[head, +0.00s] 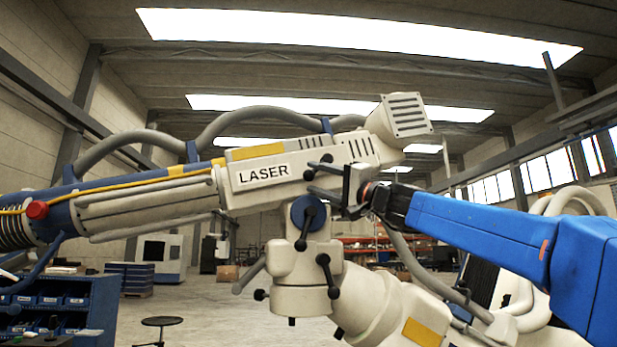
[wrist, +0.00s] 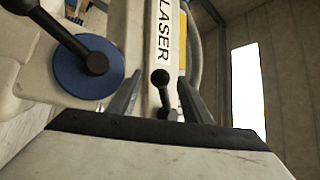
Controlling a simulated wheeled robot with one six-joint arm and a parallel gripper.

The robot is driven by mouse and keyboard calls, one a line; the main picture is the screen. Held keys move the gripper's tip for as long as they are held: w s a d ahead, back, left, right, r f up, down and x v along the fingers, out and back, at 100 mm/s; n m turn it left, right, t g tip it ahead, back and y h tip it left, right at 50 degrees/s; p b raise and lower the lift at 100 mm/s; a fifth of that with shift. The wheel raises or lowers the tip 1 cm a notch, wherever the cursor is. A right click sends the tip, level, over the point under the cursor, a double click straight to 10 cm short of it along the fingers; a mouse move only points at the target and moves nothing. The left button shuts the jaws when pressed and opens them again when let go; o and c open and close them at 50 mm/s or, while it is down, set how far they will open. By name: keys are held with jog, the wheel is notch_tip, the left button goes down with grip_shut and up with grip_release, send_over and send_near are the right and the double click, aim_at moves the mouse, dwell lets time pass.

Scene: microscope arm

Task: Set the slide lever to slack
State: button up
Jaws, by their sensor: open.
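A small black lever with a round knob (wrist: 161,80) stands on the cream laser body, beside the LASER label, in the wrist view. It appears between the fingers of my open gripper (wrist: 160,92); I cannot tell whether they touch it. No slack marking is readable, and I cannot be sure this is the slide lever. In the head view my gripper (head: 318,179) reaches in from the right, just right of the LASER label. There its dark fingers overlap the lever area, so the lever is hard to tell apart.
A blue disc (wrist: 78,72) with a larger black ball-ended lever (wrist: 97,62) is close left of my gripper; the disc also shows in the head view (head: 304,204). Several black clamp levers hang below the cream laser body (head: 262,172). Grey hoses arch above it.

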aim_at(313, 177)
jog(key=shift+x, duration=1.65)
